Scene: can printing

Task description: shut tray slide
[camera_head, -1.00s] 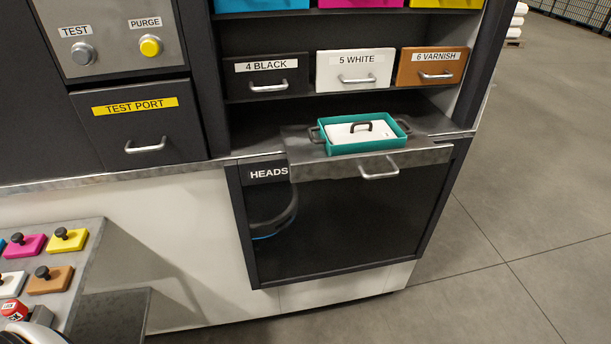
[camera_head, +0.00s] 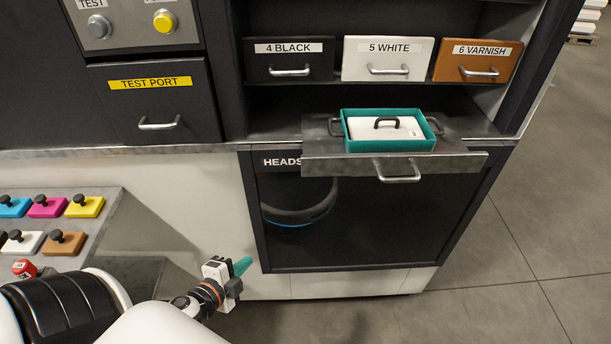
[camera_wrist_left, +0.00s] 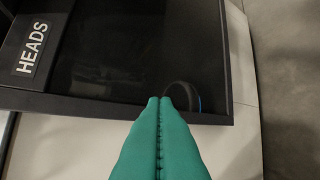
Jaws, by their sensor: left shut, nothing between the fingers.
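The metal tray slide (camera_head: 330,163) sticks out from the cabinet above the HEADS compartment, with a bar handle (camera_head: 398,174) on its front. A teal tray (camera_head: 392,145) with dark side handles sits on the slide and holds a white block with a black handle. My left gripper (camera_head: 243,265) is low at the lower left of the HEADS compartment, well below and left of the slide. Its teal fingers (camera_wrist_left: 160,105) are shut with nothing between them in the left wrist view, pointing toward the HEADS compartment's edge. My right gripper is not in view.
The HEADS compartment (camera_head: 390,225) has a dark frame and a dark round shape behind its front. A side shelf (camera_head: 90,235) at left carries several coloured knobbed blocks. Drawers 4 BLACK (camera_head: 290,60), 5 WHITE (camera_head: 388,58) and 6 VARNISH (camera_head: 478,60) sit above. Open floor lies right.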

